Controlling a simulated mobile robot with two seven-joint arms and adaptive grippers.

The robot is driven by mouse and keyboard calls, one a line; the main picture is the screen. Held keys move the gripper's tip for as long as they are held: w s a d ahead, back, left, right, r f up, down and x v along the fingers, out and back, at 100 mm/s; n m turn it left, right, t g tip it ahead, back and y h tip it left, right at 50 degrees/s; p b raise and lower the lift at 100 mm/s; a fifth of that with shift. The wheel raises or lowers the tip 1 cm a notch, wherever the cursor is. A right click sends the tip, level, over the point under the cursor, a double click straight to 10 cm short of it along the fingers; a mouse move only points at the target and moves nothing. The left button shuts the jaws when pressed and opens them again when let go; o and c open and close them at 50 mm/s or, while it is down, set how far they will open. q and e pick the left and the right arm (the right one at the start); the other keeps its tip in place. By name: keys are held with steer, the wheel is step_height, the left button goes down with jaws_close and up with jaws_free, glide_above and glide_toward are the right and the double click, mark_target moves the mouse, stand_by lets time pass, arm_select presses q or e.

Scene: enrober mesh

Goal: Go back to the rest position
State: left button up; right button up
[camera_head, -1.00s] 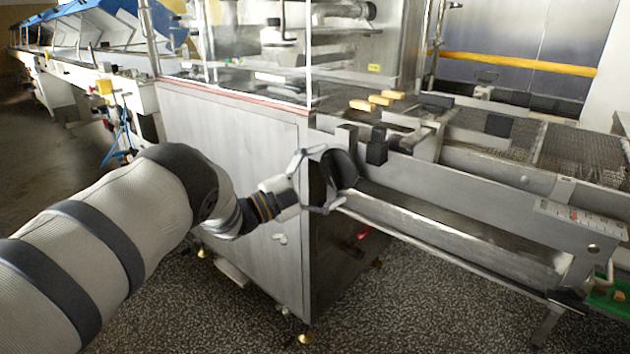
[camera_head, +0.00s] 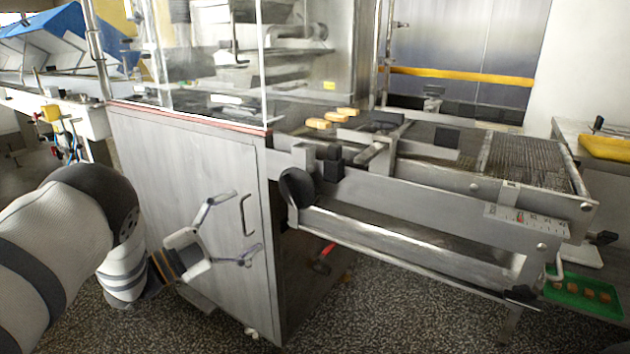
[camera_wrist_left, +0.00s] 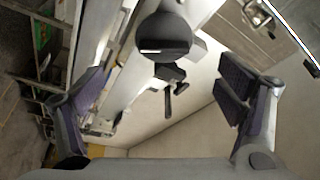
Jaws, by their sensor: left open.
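My left gripper (camera_head: 232,230) is open and empty in the head view, in front of the grey cabinet door (camera_head: 190,165) of the machine. Its two fingers are spread wide, one up and one down, close to the door handle (camera_head: 248,215) in the picture. In the left wrist view the open fingers (camera_wrist_left: 165,100) stand left and right with nothing between the pads; a round black knob (camera_wrist_left: 163,35) shows beyond them. My right gripper is in neither view.
A green tray (camera_head: 590,295) stands low at the right. Speckled floor (camera_head: 390,310) is open in front.

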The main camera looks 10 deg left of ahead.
arm_select(q)
steer(key=s+f+n+g+y+p, duration=0.1)
steer(key=s+f+n+g+y, duration=0.2)
steer(key=s+f+n+y, duration=0.55)
steer(key=s+f+n+g+y+p, duration=0.25)
steer(key=s+f+n, duration=0.25)
steer(key=s+f, duration=0.6)
steer(key=s+d+f+n+g, duration=0.1)
steer(key=s+g, duration=0.5)
steer(key=s, duration=1)
steer(key=s+d+f+n+g+y+p, duration=0.1)
steer(key=s+d+n+g, duration=0.2)
steer(key=s, duration=1.4)
steer(key=n+g, duration=0.2)
steer(key=g, duration=0.2)
steer(key=shift+s+d+f, duration=0.2)
steer(key=shift+d+f, duration=0.05)
steer(key=shift+f, duration=0.1)
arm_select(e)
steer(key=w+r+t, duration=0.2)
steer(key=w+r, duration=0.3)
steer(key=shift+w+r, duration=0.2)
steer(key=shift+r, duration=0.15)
arm_select(q)
steer(key=shift+n, duration=0.25)
